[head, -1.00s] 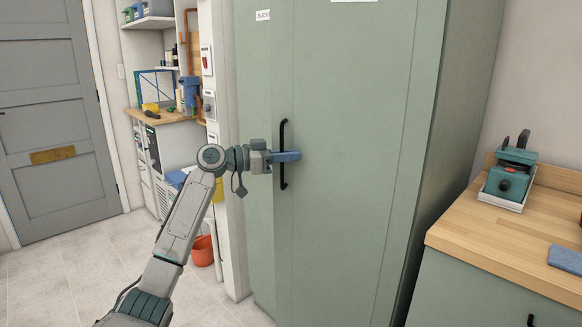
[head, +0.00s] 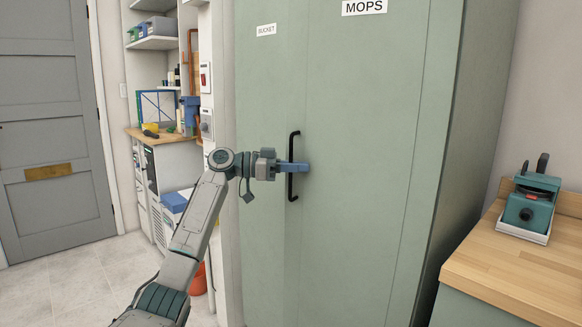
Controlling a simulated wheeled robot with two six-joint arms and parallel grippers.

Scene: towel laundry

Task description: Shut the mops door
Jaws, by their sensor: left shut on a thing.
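The mops door (head: 352,130) is a tall pale green cupboard door under a white MOPS label (head: 364,7). It looks flush, or nearly flush, with the panel to its left, and I see no clear gap. Its black upright bar handle (head: 294,150) is near its left edge. My left gripper (head: 299,167) reaches in from the left with its blue fingers shut on the middle of this handle. The fingers hide that part of the bar. My right gripper is not in view.
A panel labelled BUCKET (head: 266,30) adjoins the door on the left. A wooden worktop (head: 510,255) with a teal machine (head: 530,207) stands to the right. Shelves, a small bench (head: 168,139) and a grey door (head: 50,130) are at the left. Floor shows at lower left.

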